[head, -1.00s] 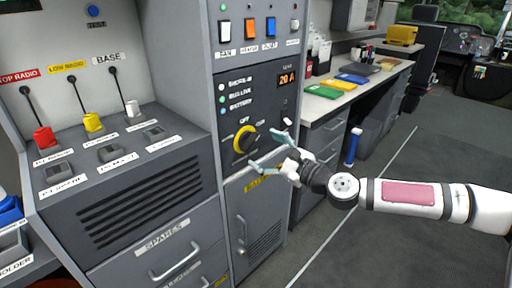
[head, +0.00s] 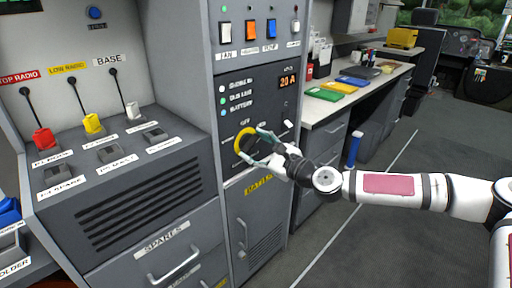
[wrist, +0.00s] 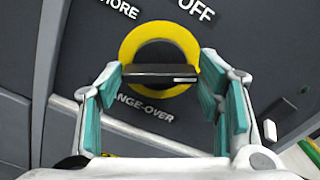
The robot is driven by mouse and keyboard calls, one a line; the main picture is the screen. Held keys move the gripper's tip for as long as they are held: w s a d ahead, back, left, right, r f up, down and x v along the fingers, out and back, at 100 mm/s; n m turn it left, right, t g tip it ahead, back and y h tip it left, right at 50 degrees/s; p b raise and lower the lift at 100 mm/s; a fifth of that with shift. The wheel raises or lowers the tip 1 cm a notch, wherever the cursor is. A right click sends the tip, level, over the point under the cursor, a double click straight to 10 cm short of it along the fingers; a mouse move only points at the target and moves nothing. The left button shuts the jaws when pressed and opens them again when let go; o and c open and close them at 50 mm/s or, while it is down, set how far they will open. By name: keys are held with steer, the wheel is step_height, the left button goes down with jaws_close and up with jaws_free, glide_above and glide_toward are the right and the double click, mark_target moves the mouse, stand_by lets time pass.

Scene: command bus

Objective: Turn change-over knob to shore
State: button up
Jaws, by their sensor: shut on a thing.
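The change-over knob (head: 239,137) is a yellow ring with a black centre on the dark control panel. In the wrist view the yellow ring (wrist: 160,32) surrounds a black bar handle (wrist: 150,70), which lies level in that picture with a white mark at its right end. My gripper (head: 250,144) is at the knob. Its teal fingers (wrist: 160,72) close on the two ends of the bar.
Indicator lamps (head: 222,101) and an orange 20 A display (head: 288,82) sit above the knob. Rocker switches (head: 247,32) are higher up. A grey cabinet door (head: 257,215) is below. A worktop (head: 318,106) stands to the right, with open floor in front.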

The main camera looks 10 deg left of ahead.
steer(key=shift+n, duration=0.4)
steer(key=n+b, duration=0.1)
steer(key=n, duration=0.3)
steer(key=shift+s+f+n, duration=0.1)
steer(key=shift+f+n, duration=0.05)
steer(key=shift+n, duration=0.25)
steer(key=n+b, duration=0.1)
steer(key=n, duration=0.5)
steer(key=shift+a+f, duration=0.1)
steer(key=n+b, duration=0.2)
steer(key=n, duration=1)
steer(key=shift+f+b, duration=0.2)
steer(key=shift+b, duration=0.1)
steer(key=shift+n, duration=0.3)
steer(key=o, duration=1.2)
steer(key=shift+c, duration=0.2)
